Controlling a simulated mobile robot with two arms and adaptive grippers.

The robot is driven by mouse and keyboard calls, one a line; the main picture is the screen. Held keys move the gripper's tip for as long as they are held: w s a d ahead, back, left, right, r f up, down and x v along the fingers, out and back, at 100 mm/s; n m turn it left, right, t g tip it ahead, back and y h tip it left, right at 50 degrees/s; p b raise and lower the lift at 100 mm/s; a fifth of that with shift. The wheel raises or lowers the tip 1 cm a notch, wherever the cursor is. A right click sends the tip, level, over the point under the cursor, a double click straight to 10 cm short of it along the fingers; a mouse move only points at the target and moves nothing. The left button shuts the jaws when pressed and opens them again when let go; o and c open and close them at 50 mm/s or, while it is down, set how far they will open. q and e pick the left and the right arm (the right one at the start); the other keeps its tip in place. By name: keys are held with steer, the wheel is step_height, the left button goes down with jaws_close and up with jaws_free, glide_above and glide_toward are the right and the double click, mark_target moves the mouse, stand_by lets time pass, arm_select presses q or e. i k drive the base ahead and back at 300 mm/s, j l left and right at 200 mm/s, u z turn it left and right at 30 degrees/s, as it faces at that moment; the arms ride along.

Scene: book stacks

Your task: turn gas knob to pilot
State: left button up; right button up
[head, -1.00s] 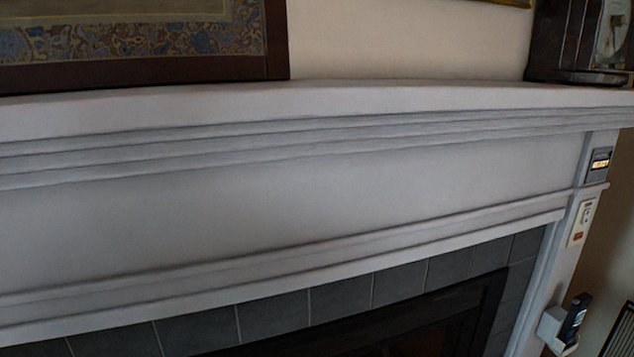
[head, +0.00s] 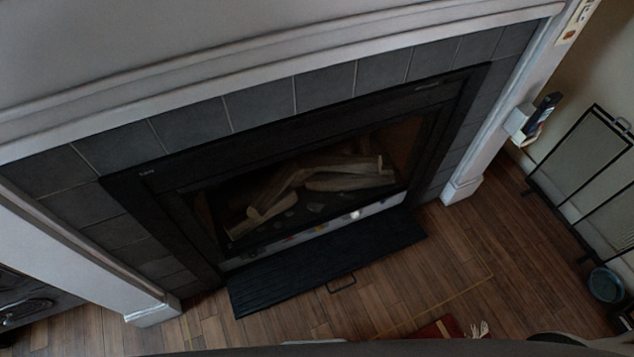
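The gas fireplace (head: 300,135) has a black frame set in dark grey tiles, with pale logs (head: 330,180) inside. Below the logs runs a light control strip (head: 310,233) with small coloured labels and one bright round spot (head: 354,215), which may be the gas knob; it is too small to tell. A black louvred panel (head: 325,270) with a handle lies folded down in front of the strip, at floor level. Neither of my grippers is in the head view.
A black-framed fire screen (head: 590,170) stands at the right, with a blue-green bowl-like object (head: 606,285) near it. A wall-mounted holder (head: 522,122) with a dark device is on the right pillar. The wooden floor (head: 440,260) before the hearth is mostly clear. A red rug corner (head: 435,331) shows at the bottom.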

mark_target(252, 254)
steer(key=u, duration=0.7)
